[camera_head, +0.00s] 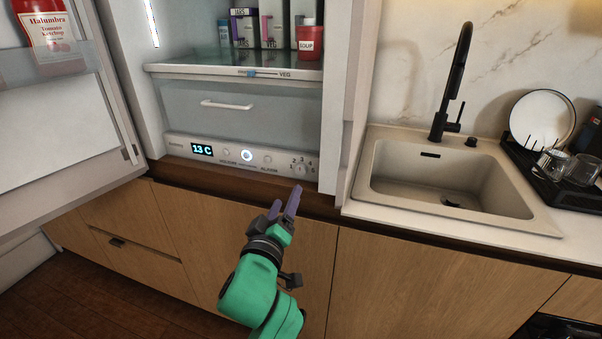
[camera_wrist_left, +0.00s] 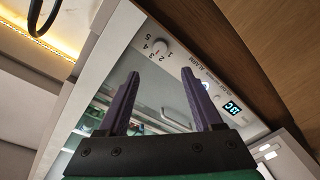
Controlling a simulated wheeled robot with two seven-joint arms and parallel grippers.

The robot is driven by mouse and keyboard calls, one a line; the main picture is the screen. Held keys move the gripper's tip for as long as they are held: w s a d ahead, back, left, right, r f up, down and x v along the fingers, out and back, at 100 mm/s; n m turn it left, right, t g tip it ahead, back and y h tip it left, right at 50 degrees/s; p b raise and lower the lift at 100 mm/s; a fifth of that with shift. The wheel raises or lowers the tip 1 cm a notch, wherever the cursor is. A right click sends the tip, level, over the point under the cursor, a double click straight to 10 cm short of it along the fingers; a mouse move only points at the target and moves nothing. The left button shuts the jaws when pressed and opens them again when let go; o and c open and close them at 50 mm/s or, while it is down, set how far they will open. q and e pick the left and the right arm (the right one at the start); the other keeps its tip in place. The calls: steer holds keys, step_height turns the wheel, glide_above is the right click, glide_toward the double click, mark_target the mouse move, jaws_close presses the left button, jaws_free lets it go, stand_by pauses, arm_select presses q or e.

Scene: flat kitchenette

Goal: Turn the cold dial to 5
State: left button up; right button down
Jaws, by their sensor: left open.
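My right gripper is not in view.
The control panel (camera_head: 225,152) has a lit display (camera_head: 202,149) reading 13 C and several buttons. The fridge door (camera_head: 65,130) stands open at the left. A drawer (camera_head: 240,108) is above the panel. The sink (camera_head: 445,180) is at the right.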

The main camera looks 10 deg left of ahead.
mark_target(300, 171)
arm_select(q)
steer(key=w+p, duration=0.1)
steer(key=w, duration=1)
steer(key=shift+a+f, duration=0.1)
steer(key=shift+a, duration=0.05)
jaws_close()
